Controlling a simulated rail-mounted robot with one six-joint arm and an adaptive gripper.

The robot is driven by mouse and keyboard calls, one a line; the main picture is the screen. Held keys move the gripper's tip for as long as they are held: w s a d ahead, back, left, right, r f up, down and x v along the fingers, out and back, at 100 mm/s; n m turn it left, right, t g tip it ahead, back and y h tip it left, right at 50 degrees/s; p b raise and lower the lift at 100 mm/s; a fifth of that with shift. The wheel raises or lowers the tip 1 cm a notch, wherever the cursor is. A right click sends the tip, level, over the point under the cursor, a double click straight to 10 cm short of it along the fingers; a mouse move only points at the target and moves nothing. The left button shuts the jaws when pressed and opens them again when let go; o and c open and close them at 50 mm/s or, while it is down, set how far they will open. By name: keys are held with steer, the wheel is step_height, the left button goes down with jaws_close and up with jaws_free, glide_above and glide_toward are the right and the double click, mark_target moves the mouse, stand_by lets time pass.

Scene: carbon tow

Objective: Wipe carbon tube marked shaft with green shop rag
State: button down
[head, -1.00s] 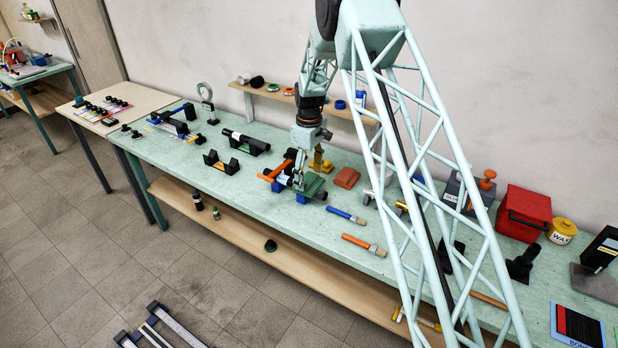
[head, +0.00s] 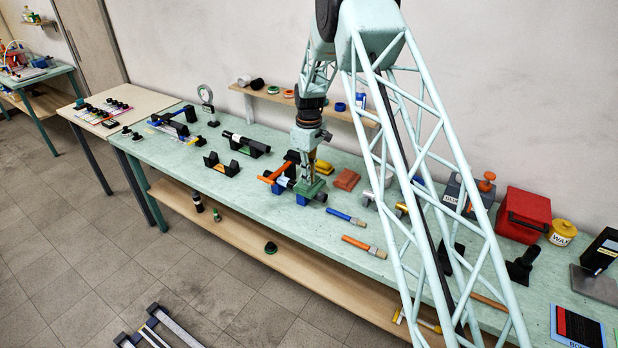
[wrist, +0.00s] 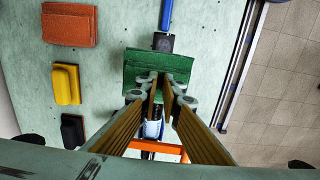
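The green shop rag (head: 313,188) looks like a thick folded block at the near end of a tube on the bench. It also shows in the wrist view (wrist: 160,66). The tube (wrist: 163,42) runs under it; a dark end shows beyond the rag, and a white and blue part shows between my fingers. No marking is readable. My gripper (head: 308,179) points down at the rag. In the wrist view my gripper's fingertips (wrist: 160,84) overlap the rag's near edge with a narrow gap between them. Whether they pinch cloth is hidden.
An orange bar (head: 272,174) crosses by the tube's far end. Red-brown (head: 347,179), yellow (head: 324,167) and black blocks stand behind. A blue-handled brush (head: 345,215) and an orange-handled one (head: 363,245) lie to the right. Bench between them is clear.

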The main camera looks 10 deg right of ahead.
steer(key=shift+s+d+f, duration=0.15)
steer(key=shift+s+f, duration=0.05)
steer(key=shift+f, duration=0.25)
steer(key=shift+s+d+b, duration=0.3)
steer(key=shift+s+d, duration=0.35)
steer(key=shift+s, duration=0.35)
steer(key=shift+w+a+r, duration=0.1)
steer(key=shift+a+r, duration=0.05)
steer(key=shift+w+a+r, duration=0.2)
steer(key=shift+w+a, duration=0.55)
steer(key=shift+a, duration=0.3)
steer(key=shift+d, duration=0.1)
steer(key=shift+s+d+r, duration=0.2)
steer(key=shift+s+d, duration=0.55)
steer(key=shift+d, duration=0.1)
